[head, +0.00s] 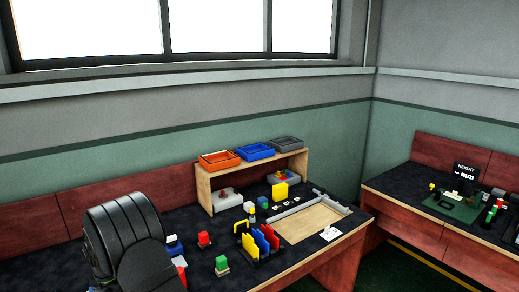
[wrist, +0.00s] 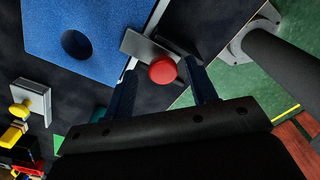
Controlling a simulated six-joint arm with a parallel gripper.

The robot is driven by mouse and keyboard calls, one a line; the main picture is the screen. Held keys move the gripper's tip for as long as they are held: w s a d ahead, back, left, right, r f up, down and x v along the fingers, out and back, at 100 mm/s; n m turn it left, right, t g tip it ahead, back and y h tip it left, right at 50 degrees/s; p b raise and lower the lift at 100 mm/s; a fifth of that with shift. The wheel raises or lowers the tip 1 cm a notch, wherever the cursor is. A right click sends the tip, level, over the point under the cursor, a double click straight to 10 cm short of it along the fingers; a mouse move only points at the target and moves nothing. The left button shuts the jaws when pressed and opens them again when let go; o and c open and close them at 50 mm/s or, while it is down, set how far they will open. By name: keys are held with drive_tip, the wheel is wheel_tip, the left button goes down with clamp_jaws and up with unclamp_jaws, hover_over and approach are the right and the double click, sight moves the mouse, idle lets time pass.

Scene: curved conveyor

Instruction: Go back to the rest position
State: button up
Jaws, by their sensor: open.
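My gripper (wrist: 162,88) shows in the wrist view with its two dark fingers spread apart. A red round knob (wrist: 162,69) on a grey block appears between the fingertips in the picture. I cannot tell how far below them it is, and nothing looks gripped. I cannot make out the gripper in the head view.
In the head view a wooden shelf (head: 203,190) carries orange (head: 219,160), blue (head: 255,151) and grey (head: 286,145) trays. A rack with coloured plates (head: 262,241) and a wooden board (head: 308,222) lie on the dark bench. A second bench (head: 420,195) stands at right.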

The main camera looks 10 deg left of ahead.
drive_tip(key=shift+s+d+f, duration=0.25)
drive_tip(key=shift+s+d, duration=0.65)
drive_tip(key=o, duration=1.1)
drive_tip(key=shift+c, duration=0.2)
drive_tip(key=d+r+m+t+y, duration=0.1)
drive_tip(key=d+r+m+y, duration=0.35)
drive_tip(key=r+m, duration=0.65)
drive_tip(key=w+a+f+n, duration=0.1)
drive_tip(key=a+f+n, duration=0.1)
drive_tip(key=f, duration=0.3)
drive_tip(key=shift+w+a+f, duration=0.3)
drive_tip(key=shift+a+f, duration=0.1)
drive_tip(key=shift+a, duration=0.1)
drive_tip(key=v, duration=1)
drive_tip(key=shift+s, duration=0.1)
